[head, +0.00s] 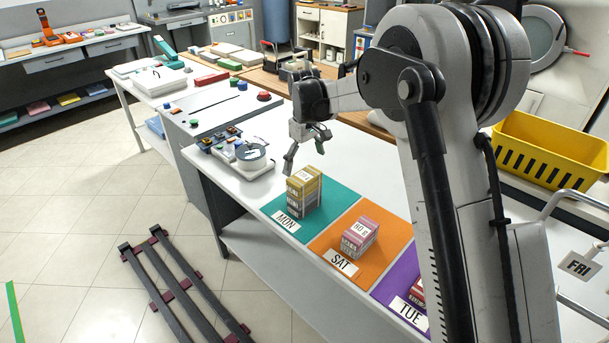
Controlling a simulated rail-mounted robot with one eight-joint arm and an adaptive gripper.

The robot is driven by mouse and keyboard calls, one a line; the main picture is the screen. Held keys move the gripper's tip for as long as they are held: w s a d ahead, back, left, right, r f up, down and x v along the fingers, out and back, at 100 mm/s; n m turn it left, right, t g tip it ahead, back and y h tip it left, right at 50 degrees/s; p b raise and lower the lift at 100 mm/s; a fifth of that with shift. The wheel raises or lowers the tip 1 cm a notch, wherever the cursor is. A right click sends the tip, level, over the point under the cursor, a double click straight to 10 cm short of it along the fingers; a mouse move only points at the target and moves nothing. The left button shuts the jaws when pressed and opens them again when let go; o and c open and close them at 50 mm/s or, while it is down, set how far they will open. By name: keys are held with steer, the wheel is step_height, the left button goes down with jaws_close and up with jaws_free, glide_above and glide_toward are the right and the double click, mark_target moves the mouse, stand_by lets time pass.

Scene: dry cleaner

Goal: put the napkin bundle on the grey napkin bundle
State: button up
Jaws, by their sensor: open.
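On the teal MON mat (334,211) stands a printed block that looks like two stacked bundles. The upper one is a yellow napkin bundle (309,181), and the lower part looks like a grey napkin bundle (302,205). The seam between them is small and hard to make out. A mauve-pink bundle (359,238) sits on the orange SAT mat (392,226). My gripper (305,160) is open and empty, just above and behind the yellow bundle, with its fingers spread. It looks apart from the stack.
A purple TUE mat (392,286) holds a dark red bundle (417,291), mostly hidden by my arm. A yellow crate (549,150) stands at the right. A white tray with small items (240,157) lies left of the stack. A dark rail (178,290) runs along the floor.

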mark_target(306, 176)
steer(key=shift+r, duration=1.9)
steer(key=shift+s+d+r, duration=0.1)
steer(key=shift+d+r, duration=0.05)
steer(key=shift+r, duration=0.05)
steer(key=s+d+r+m+t, duration=0.2)
steer(key=s+d+r, duration=0.5)
steer(key=s, duration=0.2)
steer(key=s+d+r+m+t, duration=0.1)
steer(key=s+d+r+m, duration=0.2)
steer(key=s+d+r, duration=0.4)
steer(key=s+d+f+m+t, duration=0.2)
steer(key=s+d, duration=0.2)
steer(key=s, duration=0.7)
steer(key=s+d+f+m+t, duration=0.2)
steer(key=s+d+f, duration=0.1)
steer(key=s, duration=0.9)
steer(key=shift+s+d+f+m, duration=0.2)
steer(key=shift+s+d+m, duration=0.05)
steer(key=shift+d+m, duration=0.1)
